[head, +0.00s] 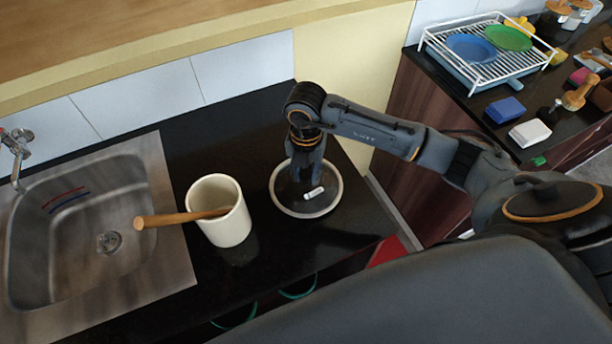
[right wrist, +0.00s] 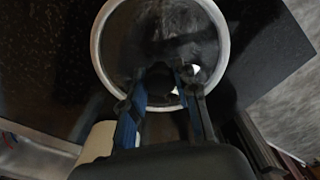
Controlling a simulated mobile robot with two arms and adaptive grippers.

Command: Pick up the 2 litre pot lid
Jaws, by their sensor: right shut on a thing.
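The pot lid (head: 326,205) is a round glass disc with a pale metal rim on the black counter, right of the cream pot. A small white piece shows on it. My right gripper (head: 303,178) reaches down over the lid's middle and is shut on it, at what looks like its knob, which the fingers mostly hide. In the right wrist view the lid's rim (right wrist: 99,50) fills the upper middle, with the gripper's fingers (right wrist: 180,82) over its lower part. I cannot tell whether the lid touches the counter. My left gripper is not in view.
A cream pot (head: 222,232) with a wooden handle (head: 170,219) across it stands left of the lid. A steel sink (head: 85,270) lies further left. A white dish rack (head: 480,75) with plates and other items stands on a separate counter at upper right.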

